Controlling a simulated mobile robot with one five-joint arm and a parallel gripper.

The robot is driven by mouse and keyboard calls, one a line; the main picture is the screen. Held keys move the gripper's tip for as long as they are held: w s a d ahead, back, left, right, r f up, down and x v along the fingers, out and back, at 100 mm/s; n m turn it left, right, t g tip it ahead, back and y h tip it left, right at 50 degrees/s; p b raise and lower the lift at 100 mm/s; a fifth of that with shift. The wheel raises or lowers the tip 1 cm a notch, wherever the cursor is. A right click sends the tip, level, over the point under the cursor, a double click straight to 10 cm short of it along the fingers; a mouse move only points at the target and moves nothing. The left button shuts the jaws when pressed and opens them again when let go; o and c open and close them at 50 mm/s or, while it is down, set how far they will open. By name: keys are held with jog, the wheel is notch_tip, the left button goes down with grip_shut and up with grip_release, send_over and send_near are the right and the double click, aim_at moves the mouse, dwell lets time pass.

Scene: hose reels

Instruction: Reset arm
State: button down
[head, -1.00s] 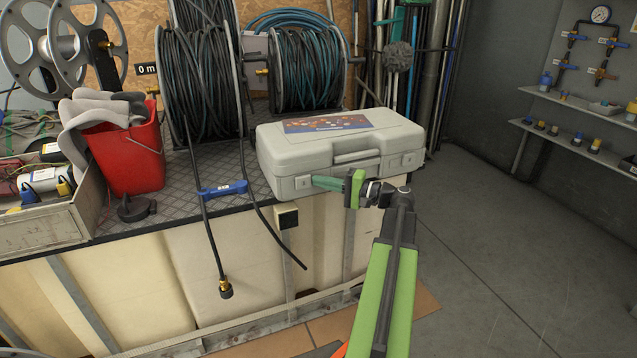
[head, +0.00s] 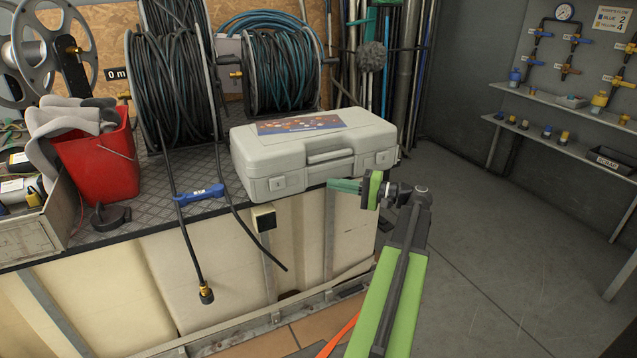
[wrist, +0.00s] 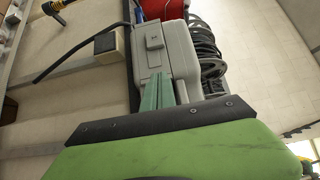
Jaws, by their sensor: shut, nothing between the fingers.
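My gripper (head: 345,186) is at the end of my green arm, in front of the workbench's right part. Its green fingers are together and empty, pointing left just below the front right of the grey case. In the wrist view the shut fingers (wrist: 158,92) point toward the grey case (wrist: 178,58).
The closed grey case (head: 310,150) stands at the bench's right front edge. A red bucket (head: 103,165) stands left. Floor (head: 500,250) on the right is clear.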

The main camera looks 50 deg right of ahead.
jog(key=shift+s+d, duration=0.15)
jog(key=shift+s, duration=0.35)
jog(key=w+a+f+n+g+y, duration=0.1)
jog(key=w+a+f+n+g, duration=0.15)
jog(key=w+a+f, duration=0.5)
jog(key=w+a+f+n+g, duration=0.15)
jog(key=w+a+g, duration=0.25)
jog(key=a, duration=0.7)
jog(key=w+a+f+n+g+y, duration=0.1)
jog(key=w+a+f+g, duration=0.35)
jog(key=a, duration=0.55)
jog(key=s+a+f+n+g+h, duration=0.1)
jog(key=a+f+n+g+h, duration=0.3)
jog(key=a, duration=1)
jog(key=s+a+f+n+g+h, duration=0.15)
jog(key=a+f+n+h, duration=0.35)
jog(key=a, duration=0.8)
notch_tip(320, 180, up, 31)
jog(key=p, duration=3.2)
jog(key=shift+w+d+r+y+p, duration=0.2)
jog(key=shift+w+y+p, duration=0.1)
jog(key=shift+y+p, duration=0.1)
